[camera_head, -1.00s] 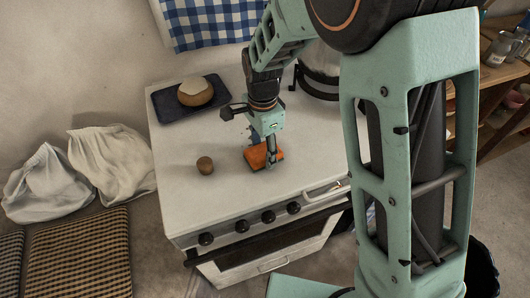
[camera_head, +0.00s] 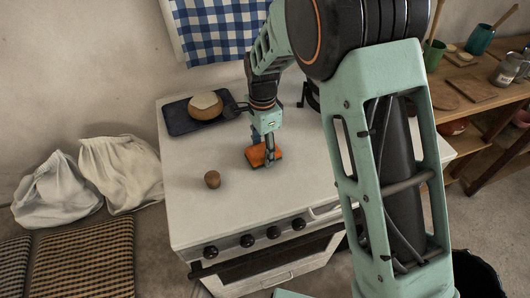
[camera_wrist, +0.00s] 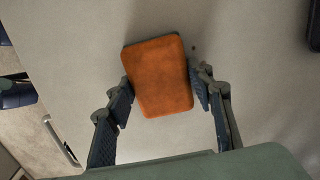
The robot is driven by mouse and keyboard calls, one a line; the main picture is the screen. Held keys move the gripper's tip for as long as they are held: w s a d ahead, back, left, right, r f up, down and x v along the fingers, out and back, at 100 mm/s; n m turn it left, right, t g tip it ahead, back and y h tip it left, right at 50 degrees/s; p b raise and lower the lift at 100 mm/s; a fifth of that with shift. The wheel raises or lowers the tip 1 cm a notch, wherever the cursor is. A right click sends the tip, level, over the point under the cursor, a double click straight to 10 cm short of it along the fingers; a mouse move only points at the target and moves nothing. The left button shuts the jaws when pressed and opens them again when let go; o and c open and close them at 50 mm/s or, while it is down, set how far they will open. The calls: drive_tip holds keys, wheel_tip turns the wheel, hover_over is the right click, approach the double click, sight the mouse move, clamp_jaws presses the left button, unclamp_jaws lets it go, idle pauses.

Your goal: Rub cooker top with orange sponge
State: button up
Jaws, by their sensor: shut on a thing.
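The orange sponge (camera_head: 257,156) is at the white cooker top (camera_head: 196,217), near its middle. My gripper (camera_head: 269,158) points down over it and is shut on the sponge. In the wrist view the sponge (camera_wrist: 158,76) sits between the two fingers (camera_wrist: 160,98), one at each side. The sponge is low over the cooker top; I cannot tell for certain whether its underside touches it. Part of the cooker's right side is hidden behind my arm.
A small brown ball-shaped thing (camera_head: 212,179) stands on the cooker top left of the sponge. A dark tray (camera_head: 178,122) with a round, pale-topped loaf-like thing (camera_head: 205,106) is at the back left. Black knobs (camera_head: 247,240) line the front. White sacks (camera_head: 121,172) lie left of the cooker.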

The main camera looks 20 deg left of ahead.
drive_tip(key=shift+w+a+p, duration=0.2)
drive_tip(key=shift+w+a, duration=0.25)
drive_tip(key=shift+w, duration=0.25)
drive_tip(key=shift+w+a+p, duration=0.2)
drive_tip(key=shift+w+a, duration=0.25)
drive_tip(key=shift+w, duration=0.25)
drive_tip(key=shift+w+a+f+p, duration=0.1)
drive_tip(key=shift+w+a+p, duration=0.05)
drive_tip(key=shift+w+a, duration=0.45)
drive_tip(key=shift+w+a+p, duration=0.15)
drive_tip(key=shift+w+a, duration=0.2)
drive_tip(key=shift+w, duration=0.45)
drive_tip(key=shift+r+p, duration=1.8)
drive_tip(key=shift+r, duration=1.25)
wheel_tip(320, 180, up, 3)
drive_tip(key=shift+p, duration=0.95)
drive_tip(key=shift+s+d+f, duration=0.1)
